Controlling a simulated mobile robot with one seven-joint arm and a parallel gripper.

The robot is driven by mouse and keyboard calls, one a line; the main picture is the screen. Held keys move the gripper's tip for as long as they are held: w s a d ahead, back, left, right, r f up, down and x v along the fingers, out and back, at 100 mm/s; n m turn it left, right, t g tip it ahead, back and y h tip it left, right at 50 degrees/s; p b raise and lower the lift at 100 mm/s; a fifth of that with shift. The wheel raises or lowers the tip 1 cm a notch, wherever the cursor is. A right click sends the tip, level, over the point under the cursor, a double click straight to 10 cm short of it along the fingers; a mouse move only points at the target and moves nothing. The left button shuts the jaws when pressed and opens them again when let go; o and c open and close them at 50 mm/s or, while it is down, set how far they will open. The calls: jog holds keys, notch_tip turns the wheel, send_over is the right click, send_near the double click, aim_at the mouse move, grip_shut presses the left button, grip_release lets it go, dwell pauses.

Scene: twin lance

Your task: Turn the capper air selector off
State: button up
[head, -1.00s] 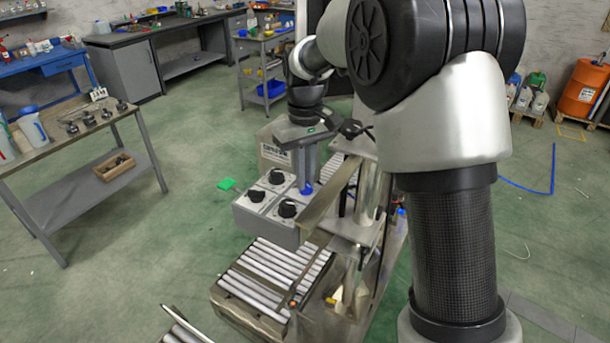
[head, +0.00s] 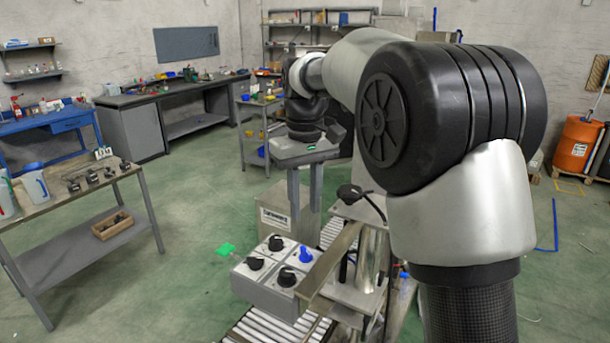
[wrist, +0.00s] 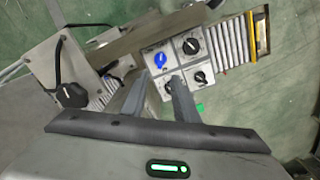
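A grey control box (head: 262,292) carries several rotary selectors on its pale top. One selector is blue (head: 305,254), at the back right corner. The black ones are at the back left (head: 276,242), front left (head: 255,263) and front right (head: 287,277). The wrist view also shows the blue selector (wrist: 159,60) and the black ones. The labels are too small to read. My gripper (head: 305,225) points down above the box, open and empty, its fingers apart. Its fingertips are clear of the blue selector.
A metal bracket (head: 328,270) stands close on the right of the box, with a machine frame behind it. A roller conveyor (head: 262,328) runs below. A black knob on a plate (head: 352,192) is right of my gripper. A workbench (head: 62,198) stands left, with open floor between.

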notch_tip(320, 180, up, 7)
jog(key=shift+f+p, duration=0.15)
jog(key=shift+p, duration=0.15)
jog(key=s+d+r+m+t, duration=0.1)
jog(key=s+d, duration=0.2)
jog(key=s, duration=0.4)
jog(key=s+d+r+m+t, duration=0.1)
jog(key=s+d+m+t, duration=0.1)
jog(key=s+d, duration=0.3)
jog(key=s+d+f+m+t, duration=0.1)
jog(key=s+f, duration=0.3)
jog(key=s, duration=0.3)
jog(key=s+d+f+m+t, duration=0.1)
jog(key=s+f, duration=0.3)
jog(key=s, duration=0.3)
jog(key=shift+s+d+t, duration=0.15)
jog(key=shift+d+t, duration=0.15)
jog(key=shift+d, duration=0.05)
